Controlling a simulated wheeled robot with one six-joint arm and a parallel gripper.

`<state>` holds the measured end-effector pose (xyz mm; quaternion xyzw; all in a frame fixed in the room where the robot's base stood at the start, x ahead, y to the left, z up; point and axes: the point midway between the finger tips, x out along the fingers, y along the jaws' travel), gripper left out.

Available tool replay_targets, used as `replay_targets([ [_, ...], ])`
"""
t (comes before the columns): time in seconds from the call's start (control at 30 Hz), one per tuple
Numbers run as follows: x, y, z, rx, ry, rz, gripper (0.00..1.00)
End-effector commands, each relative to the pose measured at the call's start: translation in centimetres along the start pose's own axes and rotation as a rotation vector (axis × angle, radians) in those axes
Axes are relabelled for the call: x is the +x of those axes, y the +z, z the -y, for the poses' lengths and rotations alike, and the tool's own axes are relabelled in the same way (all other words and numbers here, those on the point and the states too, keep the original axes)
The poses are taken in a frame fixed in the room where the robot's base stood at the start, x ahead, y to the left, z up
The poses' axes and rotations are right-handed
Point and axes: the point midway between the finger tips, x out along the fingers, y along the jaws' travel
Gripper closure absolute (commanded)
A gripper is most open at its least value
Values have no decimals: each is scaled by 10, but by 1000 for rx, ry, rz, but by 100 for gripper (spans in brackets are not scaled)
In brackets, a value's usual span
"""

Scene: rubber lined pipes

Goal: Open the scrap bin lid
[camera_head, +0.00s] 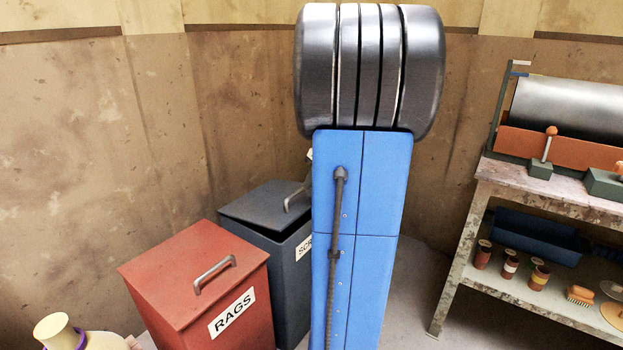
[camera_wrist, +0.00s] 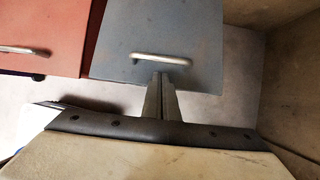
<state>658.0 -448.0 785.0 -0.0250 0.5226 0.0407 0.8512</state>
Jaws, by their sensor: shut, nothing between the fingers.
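The dark grey scrap bin (camera_head: 290,250) stands behind and right of the red bin, partly hidden by my blue arm. Its label shows only in part. The gripper is largely hidden behind my arm in the head view.
A red bin (camera_head: 195,285) marked RAGS stands close on the left; its lid (camera_wrist: 40,30) shows in the wrist view. A workbench (camera_head: 558,201) with a metal roller and a lower shelf of small items stands at right. Brown walls are close behind.

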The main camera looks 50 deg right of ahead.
Motion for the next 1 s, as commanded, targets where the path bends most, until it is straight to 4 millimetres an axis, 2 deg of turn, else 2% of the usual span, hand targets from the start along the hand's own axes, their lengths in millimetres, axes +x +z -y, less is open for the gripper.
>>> replay_targets([
  [0.2, 37, 0, -1, 0, 3, -1, 100],
  [0.4, 58, 0, 0, 0, 1, -1, 100],
  [0.6, 66, 0, 0, 0, 0, 0, 100],
  [1.0, 65, 1, 0, -1, 0, -5, 100],
])
